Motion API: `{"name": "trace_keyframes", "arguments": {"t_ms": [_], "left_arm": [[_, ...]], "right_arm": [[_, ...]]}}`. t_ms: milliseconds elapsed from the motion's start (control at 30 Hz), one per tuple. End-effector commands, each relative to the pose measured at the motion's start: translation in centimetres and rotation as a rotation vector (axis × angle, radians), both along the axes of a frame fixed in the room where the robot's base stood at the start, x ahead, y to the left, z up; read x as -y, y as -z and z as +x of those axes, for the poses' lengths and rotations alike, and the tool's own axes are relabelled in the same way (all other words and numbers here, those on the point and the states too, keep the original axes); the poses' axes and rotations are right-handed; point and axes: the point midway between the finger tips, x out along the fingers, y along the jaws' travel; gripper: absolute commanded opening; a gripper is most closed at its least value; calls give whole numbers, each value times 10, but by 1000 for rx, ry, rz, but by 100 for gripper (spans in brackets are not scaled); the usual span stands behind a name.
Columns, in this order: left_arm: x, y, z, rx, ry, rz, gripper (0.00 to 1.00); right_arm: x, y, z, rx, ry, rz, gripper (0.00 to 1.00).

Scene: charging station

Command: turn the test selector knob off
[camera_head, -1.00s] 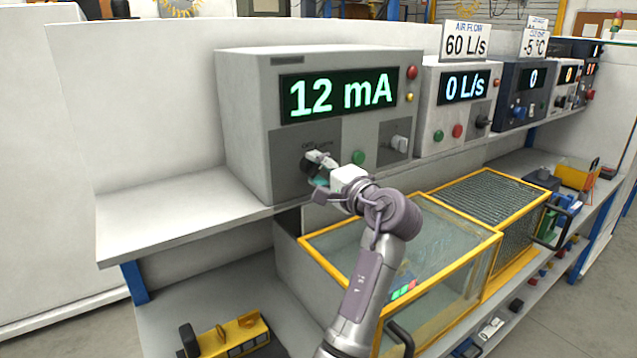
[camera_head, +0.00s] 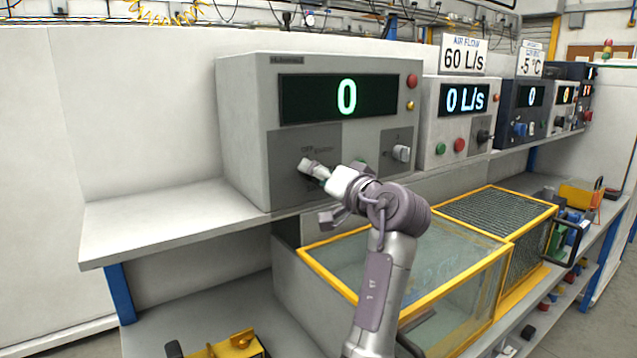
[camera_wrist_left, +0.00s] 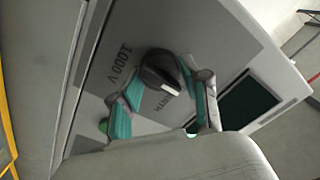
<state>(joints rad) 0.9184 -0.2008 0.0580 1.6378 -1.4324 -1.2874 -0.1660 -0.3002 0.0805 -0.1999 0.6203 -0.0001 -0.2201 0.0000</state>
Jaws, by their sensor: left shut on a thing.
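The test selector knob (camera_wrist_left: 160,66) is dark and round with a pale mark in the wrist view. It sits on the dark grey panel with partly covered lettering, including "1000 V". My left gripper (camera_wrist_left: 164,84) has its teal fingers on either side of the knob, closed on it. In the head view my left gripper (camera_head: 312,170) is at the lower left of the grey tester box (camera_head: 240,130), near the "OFF" lettering, and hides most of the knob. The tester's display (camera_head: 346,97) reads 0. My right gripper is out of view.
A second knob (camera_head: 401,153) and a green button, partly hidden by my arm, are to the right on the same box. The shelf (camera_head: 170,215) left of the box is bare. A yellow-framed glass case (camera_head: 470,270) stands below.

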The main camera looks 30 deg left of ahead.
Motion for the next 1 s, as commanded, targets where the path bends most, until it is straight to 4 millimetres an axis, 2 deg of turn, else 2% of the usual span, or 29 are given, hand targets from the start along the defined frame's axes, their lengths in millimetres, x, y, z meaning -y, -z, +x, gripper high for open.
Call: {"name": "trace_keyframes", "arguments": {"t_ms": [633, 667, 700, 800, 1000], "left_arm": [[0, 0, 0, 45, 0, -20, 12], [0, 0, 0, 45, 0, -20, 52], [0, 0, 0, 45, 0, -20, 58], [0, 0, 0, 44, 0, -20, 72], [0, 0, 0, 43, 0, -18, 72]], "right_arm": [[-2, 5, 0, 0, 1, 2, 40], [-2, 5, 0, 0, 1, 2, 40], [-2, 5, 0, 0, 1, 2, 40], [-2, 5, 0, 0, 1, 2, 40], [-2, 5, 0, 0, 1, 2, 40]]}}
